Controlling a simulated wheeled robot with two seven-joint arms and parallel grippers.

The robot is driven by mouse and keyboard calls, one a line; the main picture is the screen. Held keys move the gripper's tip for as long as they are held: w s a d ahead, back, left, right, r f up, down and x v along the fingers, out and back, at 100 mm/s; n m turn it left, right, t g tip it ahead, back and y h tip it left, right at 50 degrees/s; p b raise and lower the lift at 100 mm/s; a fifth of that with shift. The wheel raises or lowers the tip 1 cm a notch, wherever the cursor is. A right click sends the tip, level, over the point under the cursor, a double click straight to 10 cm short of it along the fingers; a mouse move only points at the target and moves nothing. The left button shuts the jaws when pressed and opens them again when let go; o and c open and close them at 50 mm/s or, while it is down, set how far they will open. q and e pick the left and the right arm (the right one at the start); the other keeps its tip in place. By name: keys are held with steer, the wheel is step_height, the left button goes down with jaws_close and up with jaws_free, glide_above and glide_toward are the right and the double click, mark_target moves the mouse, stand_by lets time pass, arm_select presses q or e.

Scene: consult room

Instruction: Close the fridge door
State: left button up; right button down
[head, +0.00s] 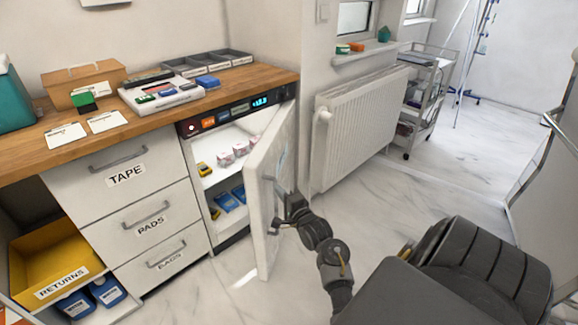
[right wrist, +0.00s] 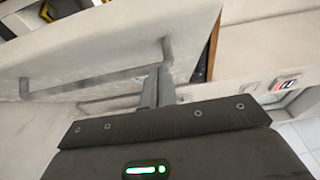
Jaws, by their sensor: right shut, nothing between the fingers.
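The small under-counter fridge (head: 222,180) stands below the right end of the wooden counter. Its white door (head: 262,205) is swung open, and the lit shelves show items inside. My right gripper (head: 284,212) is at the outer face of the door, around mid-height, with its arm coming from the lower right. In the right wrist view the shut, empty fingers (right wrist: 155,88) lie beside the end of the grey handle bar (right wrist: 95,77) on the white door (right wrist: 110,48). I cannot tell whether they touch the door. My left gripper is out of view.
Drawers marked TAPE and PADS (head: 140,215) are left of the fridge. A white radiator (head: 362,125) and a trolley (head: 425,100) stand beyond the door at the right. The marble floor (head: 400,195) between them and my arm is clear.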

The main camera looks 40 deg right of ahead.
mark_target(262, 182)
steer(key=shift+w+a, duration=0.3)
steer(key=shift+w, duration=0.4)
steer(key=shift+w+a, duration=0.35)
steer(key=shift+w, duration=0.35)
steer(key=shift+w+a, duration=0.3)
steer(key=shift+w, duration=0.4)
